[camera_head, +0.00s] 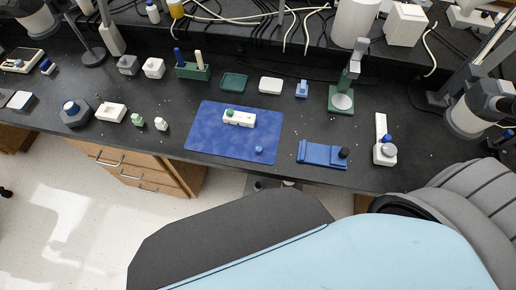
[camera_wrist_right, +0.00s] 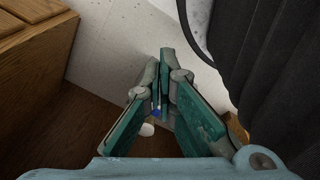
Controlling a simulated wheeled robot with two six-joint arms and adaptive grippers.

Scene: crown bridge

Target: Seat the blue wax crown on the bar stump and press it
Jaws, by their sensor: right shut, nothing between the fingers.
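A small blue piece (camera_head: 259,149), which looks like the wax crown, sits on the front right part of the blue mat (camera_head: 205,140). A white bar (camera_head: 240,118) lies on the mat behind it, with a green cap (camera_head: 230,113) on its left part. The stump is too small to make out clearly. My right gripper (camera_wrist_right: 166,72) is shut and empty in the right wrist view, over the floor beside a wooden cabinet, away from the crown and bar. My left gripper is not in view.
A blue holder (camera_head: 322,153) with a black knob and a white stand (camera_head: 384,153) stand right of the mat. A green press-like stand (camera_head: 341,98) is behind them. Small blocks and trays line the back. A grey chair (camera_head: 470,200) is at the right front.

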